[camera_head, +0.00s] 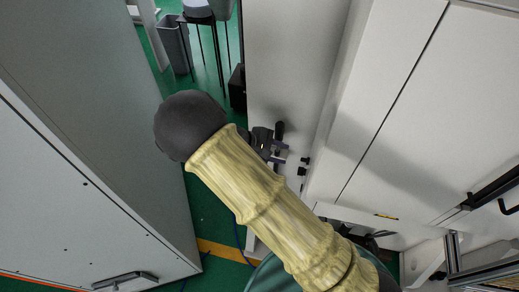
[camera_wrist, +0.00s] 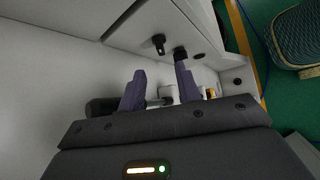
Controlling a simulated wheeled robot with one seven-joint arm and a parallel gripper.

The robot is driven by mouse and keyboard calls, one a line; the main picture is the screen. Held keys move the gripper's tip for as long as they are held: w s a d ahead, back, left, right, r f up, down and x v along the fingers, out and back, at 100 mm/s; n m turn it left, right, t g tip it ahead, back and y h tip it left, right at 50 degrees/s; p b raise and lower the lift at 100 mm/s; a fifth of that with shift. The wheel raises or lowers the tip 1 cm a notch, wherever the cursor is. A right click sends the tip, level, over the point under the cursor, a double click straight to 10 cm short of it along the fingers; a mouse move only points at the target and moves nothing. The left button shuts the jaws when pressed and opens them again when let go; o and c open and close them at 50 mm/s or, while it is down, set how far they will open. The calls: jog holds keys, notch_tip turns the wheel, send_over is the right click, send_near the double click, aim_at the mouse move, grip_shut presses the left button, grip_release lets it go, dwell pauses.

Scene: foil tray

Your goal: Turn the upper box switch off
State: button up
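Two small black switches stick out of a white panel in the wrist view, one at the left (camera_wrist: 158,43) and one at the right (camera_wrist: 180,53). I cannot tell for sure which is the upper box switch or how either is set. Two small black parts on the white box (camera_head: 305,160) also show in the head view. My gripper (camera_wrist: 159,68) is open and empty, its two purple-grey fingers apart. The right fingertip overlaps the right switch in the picture; contact cannot be told. In the head view my sleeved arm hides most of the gripper (camera_head: 278,143).
White cabinets (camera_head: 400,110) stand at the right and a large grey cabinet (camera_head: 90,190) at the left. A grey bin (camera_head: 174,45) and a stool (camera_head: 200,18) stand at the back on green floor. A dark mesh object (camera_wrist: 299,38) is at the wrist view's upper right.

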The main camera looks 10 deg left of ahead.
jog(key=b+v, duration=0.2)
jog(key=v, duration=0.6)
